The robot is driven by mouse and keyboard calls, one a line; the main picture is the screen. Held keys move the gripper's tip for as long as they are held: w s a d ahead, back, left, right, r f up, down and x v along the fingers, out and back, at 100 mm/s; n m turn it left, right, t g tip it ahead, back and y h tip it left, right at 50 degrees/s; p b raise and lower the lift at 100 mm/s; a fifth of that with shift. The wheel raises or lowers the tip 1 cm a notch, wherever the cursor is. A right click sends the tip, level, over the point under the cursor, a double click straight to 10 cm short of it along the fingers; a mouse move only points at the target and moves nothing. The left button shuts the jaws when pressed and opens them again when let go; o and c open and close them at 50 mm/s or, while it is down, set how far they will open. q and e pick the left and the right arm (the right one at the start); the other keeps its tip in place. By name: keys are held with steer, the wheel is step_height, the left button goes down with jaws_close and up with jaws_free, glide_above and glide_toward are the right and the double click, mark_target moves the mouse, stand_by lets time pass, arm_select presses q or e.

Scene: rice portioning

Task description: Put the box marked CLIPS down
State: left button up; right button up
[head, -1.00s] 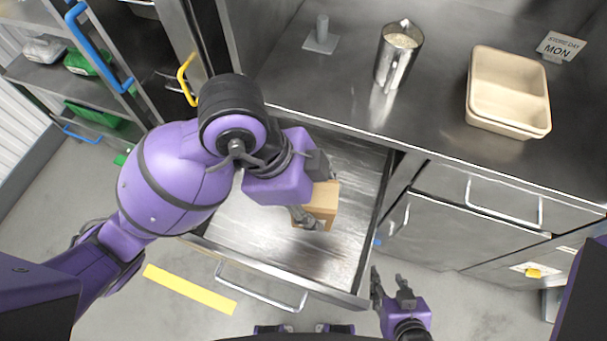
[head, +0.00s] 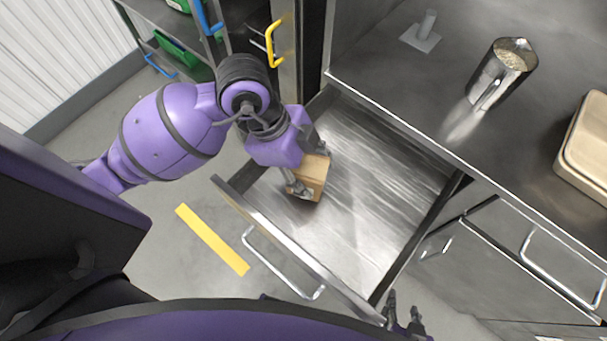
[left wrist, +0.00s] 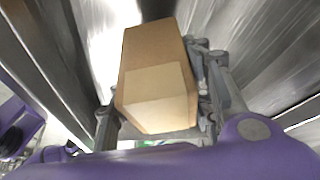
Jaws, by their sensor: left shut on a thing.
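A brown cardboard box (head: 313,176) is in my left gripper (head: 304,170), over the left part of the open metal drawer (head: 365,190). The left wrist view shows the box (left wrist: 150,60) between the fingers of my left gripper (left wrist: 160,122), with a paler blank-looking panel facing the camera. No CLIPS marking is legible. I cannot tell whether the box touches the drawer floor. My right gripper (head: 403,318) is low in the head view, outside the drawer front; its fingers look apart and hold nothing visible.
The steel counter (head: 400,75) behind the drawer holds a metal jug (head: 500,72) with pale contents, a small stand (head: 421,34) and a beige tray (head: 590,140). A yellow floor strip (head: 212,240) lies left of the drawer front. The drawer's right part is empty.

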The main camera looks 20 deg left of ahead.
arm_select(q)
steer(key=shift+w+a+f, duration=0.15)
steer(key=shift+a+f, duration=0.2)
steer(key=shift+f, duration=0.1)
steer(key=f, duration=0.3)
steer(key=shift+w+a+f+b, duration=0.15)
steer(key=shift+a+f+b, duration=0.15)
steer(key=shift+f+b, duration=0.1)
steer(key=o, duration=1.3)
arm_select(e)
steer(key=shift+f, duration=0.25)
arm_select(q)
steer(key=p+v, duration=0.1)
steer(key=v, duration=1.1)
steer(key=shift+p, duration=0.35)
arm_select(e)
steer(key=shift+w+r, duration=0.25)
steer(key=shift+r, duration=0.55)
